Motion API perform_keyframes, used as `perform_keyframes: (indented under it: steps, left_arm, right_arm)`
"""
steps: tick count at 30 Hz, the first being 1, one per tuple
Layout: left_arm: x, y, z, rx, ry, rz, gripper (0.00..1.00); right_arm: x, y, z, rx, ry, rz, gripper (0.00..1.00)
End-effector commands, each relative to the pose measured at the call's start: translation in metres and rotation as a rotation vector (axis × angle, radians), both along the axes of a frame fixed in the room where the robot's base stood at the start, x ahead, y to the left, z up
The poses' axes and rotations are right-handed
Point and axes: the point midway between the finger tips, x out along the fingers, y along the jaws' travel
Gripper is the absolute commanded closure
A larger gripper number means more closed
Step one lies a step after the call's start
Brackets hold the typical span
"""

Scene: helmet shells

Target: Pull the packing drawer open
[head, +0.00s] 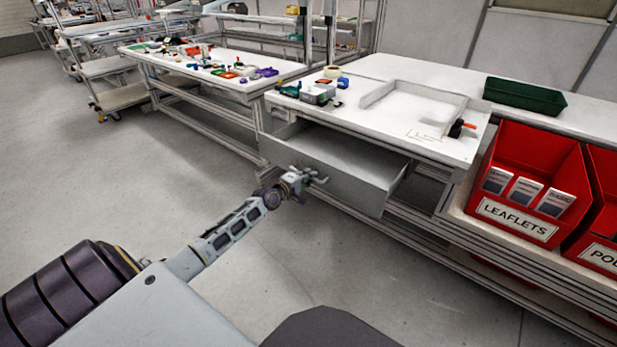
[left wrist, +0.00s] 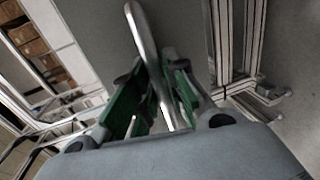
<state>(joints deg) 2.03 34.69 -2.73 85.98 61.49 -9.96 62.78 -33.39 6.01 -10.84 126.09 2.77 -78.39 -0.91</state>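The packing drawer (head: 338,168) is a grey metal drawer under the white bench top. It stands well out from the bench, and the part of its inside that shows looks empty. My left gripper (head: 316,179) is at the left part of the drawer's front. In the left wrist view, a shiny metal bar handle (left wrist: 146,45) runs between the green-padded fingers of my left gripper (left wrist: 158,92). The fingers are close on both sides of the bar and look shut on it. The gripper hides part of the handle. My right gripper is not in view.
The bench top (head: 375,128) holds a white tray frame and small parts. A green bin (head: 524,96) stands behind red leaflet bins (head: 527,185) at the right. Another bench (head: 215,62) stands at the back left. The floor (head: 130,180) at the left is clear.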

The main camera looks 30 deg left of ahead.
Motion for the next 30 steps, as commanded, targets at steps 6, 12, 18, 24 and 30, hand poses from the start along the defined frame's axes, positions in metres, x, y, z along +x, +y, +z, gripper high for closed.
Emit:
perform_keyframes:
  steps: [6, 12, 18, 24, 30]
  left_arm:
    - [0.000, 0.000, 0.000, 0.000, 0.000, 0.000, 0.66]
    - [0.000, 0.000, 0.000, -0.001, 0.000, 0.000, 0.66]
    - [-0.003, 0.000, 0.000, -0.001, 0.001, 0.000, 0.66]
    - [-0.012, 0.000, 0.001, -0.002, 0.001, -0.001, 0.66]
    - [-0.025, 0.002, 0.004, -0.002, 0.002, -0.001, 0.66]
  right_arm:
    - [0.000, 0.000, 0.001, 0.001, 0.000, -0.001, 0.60]
    - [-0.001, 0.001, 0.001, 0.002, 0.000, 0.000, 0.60]
    - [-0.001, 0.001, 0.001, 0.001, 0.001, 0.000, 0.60]
    - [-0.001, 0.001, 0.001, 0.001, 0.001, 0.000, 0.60]
    - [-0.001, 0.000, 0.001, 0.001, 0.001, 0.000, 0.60]
